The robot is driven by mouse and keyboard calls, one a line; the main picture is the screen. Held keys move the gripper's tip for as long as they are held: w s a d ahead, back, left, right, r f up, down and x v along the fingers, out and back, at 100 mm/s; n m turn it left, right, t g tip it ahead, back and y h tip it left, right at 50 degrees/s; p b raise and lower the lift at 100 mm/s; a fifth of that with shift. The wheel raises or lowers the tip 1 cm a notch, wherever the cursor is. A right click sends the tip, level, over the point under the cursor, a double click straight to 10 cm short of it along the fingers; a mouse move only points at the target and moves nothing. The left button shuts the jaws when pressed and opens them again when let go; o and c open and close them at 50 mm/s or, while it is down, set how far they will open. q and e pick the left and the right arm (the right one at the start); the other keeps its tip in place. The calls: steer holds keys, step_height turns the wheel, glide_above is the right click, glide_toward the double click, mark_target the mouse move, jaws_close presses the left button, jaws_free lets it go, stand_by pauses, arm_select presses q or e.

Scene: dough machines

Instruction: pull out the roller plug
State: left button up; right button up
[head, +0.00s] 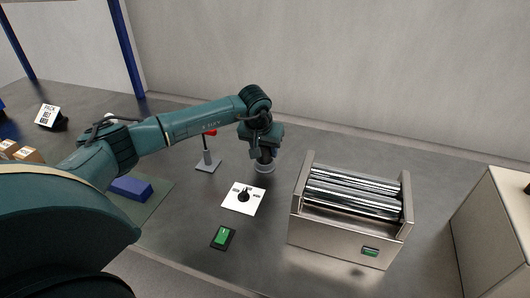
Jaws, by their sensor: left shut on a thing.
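The roller machine (340,238) is a steel box with shiny rollers on top, right of the middle. A round grey socket (264,168) sits on the floor or bench surface behind and left of it. My left gripper (265,157) points down right above this socket and is shut on a dark thing, probably the roller plug. The gripper hides most of the plug, so I cannot tell whether it is seated in the socket or just clear of it. My right gripper is not in view.
A lever with a red knob (210,133) stands left of the socket. In front are a white plate with a black dial (244,197) and a green switch (222,237). A blue block (131,188) lies at left. A pale cabinet (492,235) stands at right.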

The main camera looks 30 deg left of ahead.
arm_select(q)
steer(key=shift+c, duration=1.4)
steer(key=shift+r, duration=0.4)
steer(key=shift+r+p, duration=0.15)
steer(key=shift+p, duration=0.2)
steer(key=shift+r+p, duration=0.7)
steer(key=shift+r, duration=0.45)
steer(key=shift+r+p, duration=1.95)
steer(key=shift+r, duration=1.2)
